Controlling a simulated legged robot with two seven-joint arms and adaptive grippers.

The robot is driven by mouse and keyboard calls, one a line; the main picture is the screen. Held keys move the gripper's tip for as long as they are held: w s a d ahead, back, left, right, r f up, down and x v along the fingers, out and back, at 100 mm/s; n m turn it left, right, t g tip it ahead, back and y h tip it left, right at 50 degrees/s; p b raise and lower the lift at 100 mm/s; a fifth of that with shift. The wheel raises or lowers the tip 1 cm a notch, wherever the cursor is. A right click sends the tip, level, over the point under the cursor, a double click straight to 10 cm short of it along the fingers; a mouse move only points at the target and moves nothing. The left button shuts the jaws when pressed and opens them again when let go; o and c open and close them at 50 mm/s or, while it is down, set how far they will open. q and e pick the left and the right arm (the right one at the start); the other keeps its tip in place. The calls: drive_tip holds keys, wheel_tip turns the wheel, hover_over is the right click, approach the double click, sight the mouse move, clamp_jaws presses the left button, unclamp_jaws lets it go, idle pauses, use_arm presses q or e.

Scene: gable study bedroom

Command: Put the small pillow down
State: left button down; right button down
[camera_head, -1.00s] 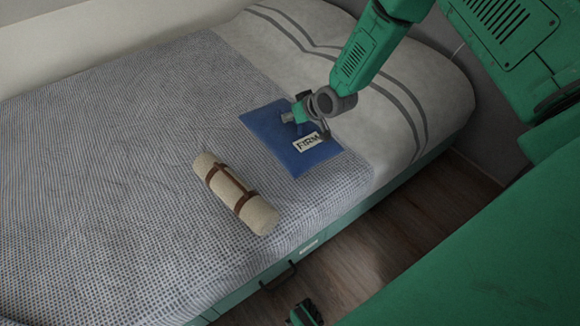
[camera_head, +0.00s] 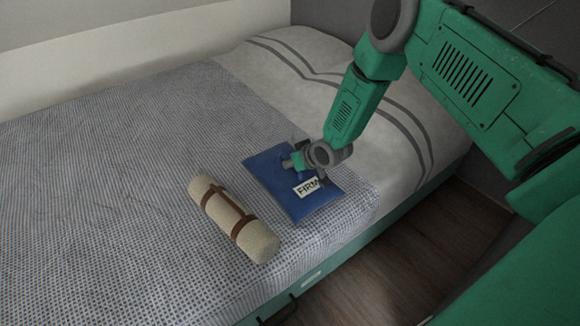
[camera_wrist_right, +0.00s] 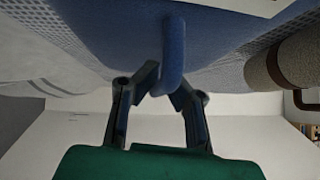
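The small pillow (camera_head: 273,172) is blue with a white "FIRM" label. In the head view it is flat over the patterned blanket, right of the bolster roll; I cannot tell whether it fully rests on the bed or hangs just above it. My right gripper (camera_head: 290,162) is at its upper side. In the right wrist view, the two fingers of the right gripper (camera_wrist_right: 168,88) close on a blue loop (camera_wrist_right: 173,55) that sticks out from the pillow. My left gripper is out of view.
A beige bolster roll (camera_head: 215,204) with brown straps lies left of the pillow. The patterned blanket (camera_head: 100,170) is clear to the left. The striped grey bedding (camera_head: 290,85) is behind. The bed's green front edge and the wooden floor (camera_head: 385,265) are at lower right.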

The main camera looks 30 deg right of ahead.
drive_tip(key=shift+a+r, duration=0.2)
drive_tip(key=c, duration=2.1)
unclamp_jaws()
drive_tip(key=shift+f, duration=0.3)
drive_tip(key=shift+c, duration=0.2)
drive_tip(key=o, duration=0.4)
drive_tip(key=shift+d, duration=0.3)
drive_tip(key=shift+s+r, duration=0.15)
drive_tip(key=shift+r, duration=0.25)
drive_tip(key=p+v, duration=0.5)
drive_tip(key=v, duration=0.7)
drive_tip(key=s+a+f+g, duration=0.2)
drive_tip(key=s+a+f, duration=0.2)
drive_tip(key=s, duration=0.4)
drive_tip(key=s+a+f+g, duration=0.3)
drive_tip(key=s+a, duration=0.1)
drive_tip(key=s, duration=0.5)
drive_tip(key=s+g, duration=0.1)
drive_tip(key=s, duration=0.4)
drive_tip(key=s+a+g+h, duration=0.1)
drive_tip(key=s, duration=0.4)
drive_tip(key=s+g, duration=0.1)
drive_tip(key=s, duration=0.4)
drive_tip(key=shift+s+a+f+h, duration=0.15)
drive_tip(key=shift+a+f+h, duration=0.15)
drive_tip(key=shift+f+h, duration=0.1)
